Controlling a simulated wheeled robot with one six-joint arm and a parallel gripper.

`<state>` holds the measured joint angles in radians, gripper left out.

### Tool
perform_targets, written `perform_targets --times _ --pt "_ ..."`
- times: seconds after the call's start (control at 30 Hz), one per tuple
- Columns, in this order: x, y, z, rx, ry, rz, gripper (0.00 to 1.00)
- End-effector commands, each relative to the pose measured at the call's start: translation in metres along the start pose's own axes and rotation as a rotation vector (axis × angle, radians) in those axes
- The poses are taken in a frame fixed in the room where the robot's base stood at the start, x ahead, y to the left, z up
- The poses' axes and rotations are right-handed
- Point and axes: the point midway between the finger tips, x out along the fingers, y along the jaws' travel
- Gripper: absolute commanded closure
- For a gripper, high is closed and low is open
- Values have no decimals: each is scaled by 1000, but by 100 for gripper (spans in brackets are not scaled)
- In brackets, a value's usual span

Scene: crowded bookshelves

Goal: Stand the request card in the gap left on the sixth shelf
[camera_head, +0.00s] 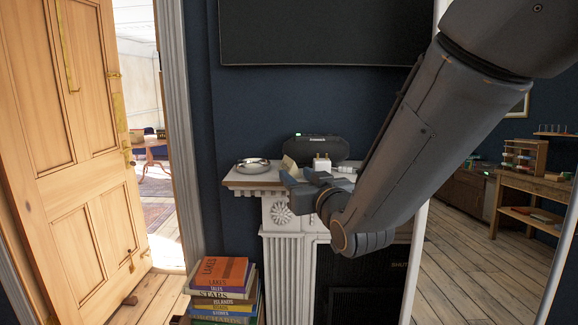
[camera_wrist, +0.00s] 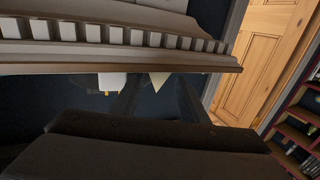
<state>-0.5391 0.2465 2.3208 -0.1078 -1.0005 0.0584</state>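A small beige card-like piece (camera_head: 289,164) shows at the mantel, just behind my gripper. It is probably the request card, but no writing on it can be read. In the wrist view a pale pointed piece (camera_wrist: 158,78), likely the same card, shows between the fingers, beyond their tips. My gripper (camera_head: 303,180) is at the mantel's front edge. Its dark fingers (camera_wrist: 158,97) stand apart in the wrist view, with nothing seen clasped. A bookshelf (camera_wrist: 298,135) shows at the right edge of the wrist view. The gap on the sixth shelf cannot be made out.
The white mantel (camera_head: 245,184) holds a dish (camera_head: 252,165), a black device (camera_head: 316,148) and a white plug-like block (camera_head: 321,162). A book stack (camera_head: 222,292) stands below left. An open wooden door (camera_head: 80,150) is at left. Floor shows at right.

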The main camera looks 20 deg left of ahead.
Motion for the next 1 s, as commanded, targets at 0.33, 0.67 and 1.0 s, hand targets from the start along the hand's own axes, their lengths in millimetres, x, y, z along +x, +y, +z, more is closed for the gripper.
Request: perform_targets --times 0.33,0.67,1.0 --pt "24 1 0 0 -3 1 60" --pt "55 2 2 0 -2 1 60" --pt "56 2 2 0 -2 1 74"
